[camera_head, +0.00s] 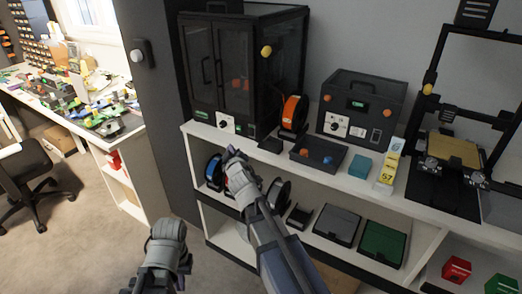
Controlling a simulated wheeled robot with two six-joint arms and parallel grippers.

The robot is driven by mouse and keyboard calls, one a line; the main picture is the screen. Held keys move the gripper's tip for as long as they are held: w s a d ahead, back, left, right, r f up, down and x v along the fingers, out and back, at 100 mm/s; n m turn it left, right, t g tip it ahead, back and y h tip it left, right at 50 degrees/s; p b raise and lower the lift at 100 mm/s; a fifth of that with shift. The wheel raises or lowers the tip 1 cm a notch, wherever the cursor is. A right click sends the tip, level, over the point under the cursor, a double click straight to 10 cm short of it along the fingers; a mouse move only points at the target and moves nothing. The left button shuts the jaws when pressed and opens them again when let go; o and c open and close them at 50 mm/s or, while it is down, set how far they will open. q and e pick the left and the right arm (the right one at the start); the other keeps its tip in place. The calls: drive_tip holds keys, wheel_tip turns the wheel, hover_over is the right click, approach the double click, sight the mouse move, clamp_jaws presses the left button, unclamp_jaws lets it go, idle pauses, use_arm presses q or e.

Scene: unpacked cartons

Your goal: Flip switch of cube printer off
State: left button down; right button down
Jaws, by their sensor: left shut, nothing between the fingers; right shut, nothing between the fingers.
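A large black enclosed printer (243,70), boxy with dark glass doors, stands on the shelf top at left of centre; it looks like the cube printer. Its lower front has a white panel with a dial (226,123) and a small dark switch area with a green light (251,128). The switch position is too small to tell. My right gripper (232,153) is shut and empty, in front of the shelf edge just below this panel, apart from the switch as far as I can see. My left gripper (168,228) is shut and empty, low over the floor, away from the printer.
A smaller black box (362,88) with its own dial panel and an open-frame printer (450,150) stand further right.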

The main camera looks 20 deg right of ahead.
sight(251, 132)
use_arm(q)
drive_tip(key=shift+s+d+f, duration=0.15)
drive_tip(key=shift+s+f, duration=0.2)
use_arm(e)
drive_tip(key=shift+s+d+r+t, duration=0.1)
drive_tip(key=shift+d+t, duration=0.15)
drive_tip(key=shift+t, duration=0.05)
use_arm(q)
drive_tip(key=shift+f+b, duration=0.55)
drive_tip(key=shift+b, duration=0.05)
use_arm(e)
drive_tip(key=shift+w+d+f, duration=0.2)
drive_tip(key=shift+w+d, duration=0.7)
drive_tip(key=shift+d, duration=0.25)
drive_tip(key=shift+w+d+f, duration=0.2)
drive_tip(key=shift+w+d, duration=0.7)
drive_tip(key=shift+d, duration=0.25)
drive_tip(key=shift+w+d+f, duration=0.2)
drive_tip(key=shift+w+d, duration=0.7)
drive_tip(key=shift+d, duration=0.25)
drive_tip(key=shift+w+d, duration=0.1)
drive_tip(key=shift+w+d, duration=0.15)
drive_tip(key=shift+d, duration=0.1)
use_arm(q)
drive_tip(key=shift+f, duration=0.1)
use_arm(e)
drive_tip(key=shift+w+d, duration=0.2)
drive_tip(key=shift+d, duration=0.05)
drive_tip(key=shift+s+a, duration=0.45)
drive_tip(key=shift+a, duration=0.15)
